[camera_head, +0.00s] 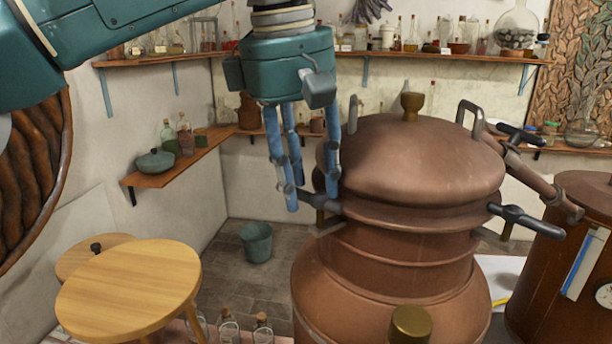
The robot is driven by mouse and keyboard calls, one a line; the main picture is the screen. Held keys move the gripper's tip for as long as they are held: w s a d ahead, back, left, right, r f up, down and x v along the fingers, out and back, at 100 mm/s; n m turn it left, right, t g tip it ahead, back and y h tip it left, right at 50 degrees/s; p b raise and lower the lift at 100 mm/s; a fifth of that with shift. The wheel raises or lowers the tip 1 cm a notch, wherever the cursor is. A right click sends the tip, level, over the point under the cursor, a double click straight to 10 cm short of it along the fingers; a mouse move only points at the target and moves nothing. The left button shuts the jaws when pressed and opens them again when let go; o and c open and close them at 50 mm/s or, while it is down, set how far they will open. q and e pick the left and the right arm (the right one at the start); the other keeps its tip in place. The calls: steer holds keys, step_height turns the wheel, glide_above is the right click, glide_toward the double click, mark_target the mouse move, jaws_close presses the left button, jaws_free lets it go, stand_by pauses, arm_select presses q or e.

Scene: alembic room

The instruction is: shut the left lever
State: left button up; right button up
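The copper still (395,270) stands at the centre right with a domed lid (410,150) on it. The left lever (322,202) is a dark handle at the left side of the lid's rim. It points left, and blue fingers partly hide it. My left gripper (311,198) hangs downward from above, its fingers apart, with the tips around the height of the lever. The lever appears to lie between the fingertips; I cannot tell whether they touch it. My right gripper is not in view.
Another lever (525,220) sticks out at the lid's right side. A copper pipe (535,180) slopes to a second copper vessel (565,265). A round wooden stool (130,287) stands at lower left, with a green bucket (257,242) on the floor. Shelves with bottles line the walls.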

arm_select(q)
steer(key=shift+s, duration=0.15)
jaws_close()
steer(key=shift+a+n, duration=0.1)
steer(key=shift+n, duration=0.5)
steer(key=n, duration=0.4)
steer(key=shift+s+a+t+y, duration=0.15)
steer(key=shift+s+t+y, duration=0.15)
steer(key=shift+s+y, duration=0.1)
steer(key=n, duration=0.3)
steer(key=s+n+y, duration=0.1)
steer(key=n, duration=0.2)
steer(key=s+n, duration=0.1)
steer(key=n, duration=0.2)
steer(key=shift+r+n+y, duration=0.1)
steer(key=shift+n+y, duration=0.2)
steer(key=shift+y, duration=0.1)
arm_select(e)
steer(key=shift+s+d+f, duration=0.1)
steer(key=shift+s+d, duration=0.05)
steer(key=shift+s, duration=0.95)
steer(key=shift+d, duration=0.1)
